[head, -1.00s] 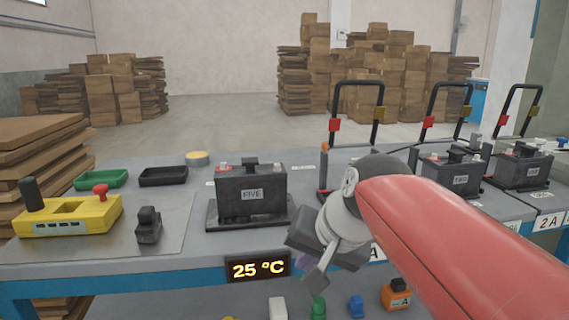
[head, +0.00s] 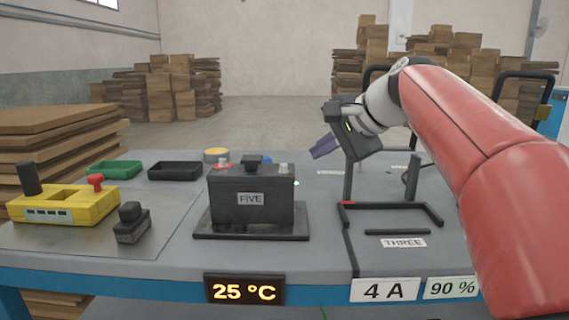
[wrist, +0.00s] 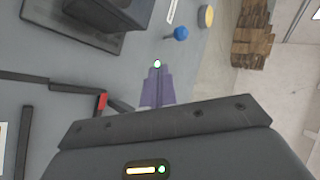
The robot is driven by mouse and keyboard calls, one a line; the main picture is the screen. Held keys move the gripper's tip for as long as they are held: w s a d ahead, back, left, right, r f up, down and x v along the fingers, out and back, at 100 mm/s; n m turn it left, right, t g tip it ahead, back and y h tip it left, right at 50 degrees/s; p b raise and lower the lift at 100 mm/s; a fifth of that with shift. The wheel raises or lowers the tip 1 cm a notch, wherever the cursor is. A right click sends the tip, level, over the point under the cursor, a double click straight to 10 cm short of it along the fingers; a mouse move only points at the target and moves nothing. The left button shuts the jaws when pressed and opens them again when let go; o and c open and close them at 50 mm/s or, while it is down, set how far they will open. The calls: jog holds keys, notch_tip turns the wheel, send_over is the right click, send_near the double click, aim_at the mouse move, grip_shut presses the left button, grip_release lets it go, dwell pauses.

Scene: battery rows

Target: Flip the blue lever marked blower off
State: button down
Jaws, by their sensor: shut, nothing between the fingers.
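A blue round knob (wrist: 180,33) on a short stem shows in the wrist view, on the table beyond my fingertips. No blower marking is readable on or near it. My gripper (head: 313,150) has purple fingers, shut and empty, above the table to the right of that battery. In the wrist view its fingertips (wrist: 157,70) point toward the knob's side of the table and appear apart from it.
A yellow disc (head: 216,155) lies behind the battery. A yellow box (head: 66,213) with a red knob, a green tray (head: 114,169) and a black tray (head: 174,171) stand left. The slot marked THREE (head: 403,242) is empty, with a dark upright frame nearby. Boxes are stacked far behind.

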jog(key=shift+s, duration=0.1)
jog(key=b+x, duration=0.1)
jog(key=x, duration=0.8)
jog(key=shift+a+f, duration=0.1)
jog(key=shift+f, duration=0.05)
jog(key=w+a, duration=0.2)
jog(key=shift+w+a+p, duration=0.2)
jog(key=shift+w+p, duration=0.15)
jog(key=shift+w+a, duration=0.35)
jog(key=shift+w, duration=0.05)
